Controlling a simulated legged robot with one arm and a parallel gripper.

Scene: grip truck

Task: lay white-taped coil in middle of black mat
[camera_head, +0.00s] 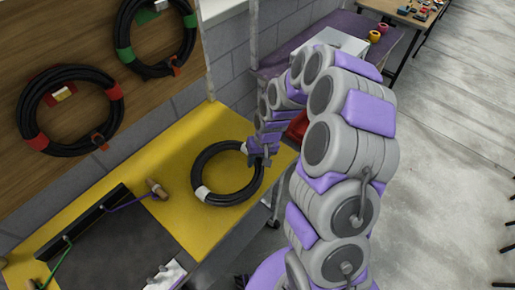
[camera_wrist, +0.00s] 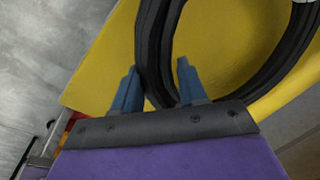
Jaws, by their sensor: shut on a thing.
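The white-taped coil (camera_head: 224,199) is a black ring with white tape bands, over the right part of the yellow tabletop. My gripper (camera_head: 260,160) is at its right side, shut on the coil's strand. In the wrist view the strand of the coil (camera_wrist: 154,40) passes between the two blue fingers of my gripper (camera_wrist: 157,84). I cannot tell whether the coil rests on the table or hangs just above it. The black mat (camera_head: 115,248) is a dark flat area on the table at the lower left, apart from the coil and partly cut off.
A red-taped coil (camera_head: 36,99) and a green-taped coil (camera_head: 124,35) hang on the wooden board. A black bar (camera_head: 82,224) with coloured cords and a wooden-handled tool (camera_head: 156,188) lie by the mat. A white item (camera_head: 167,277) lies on its near edge.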

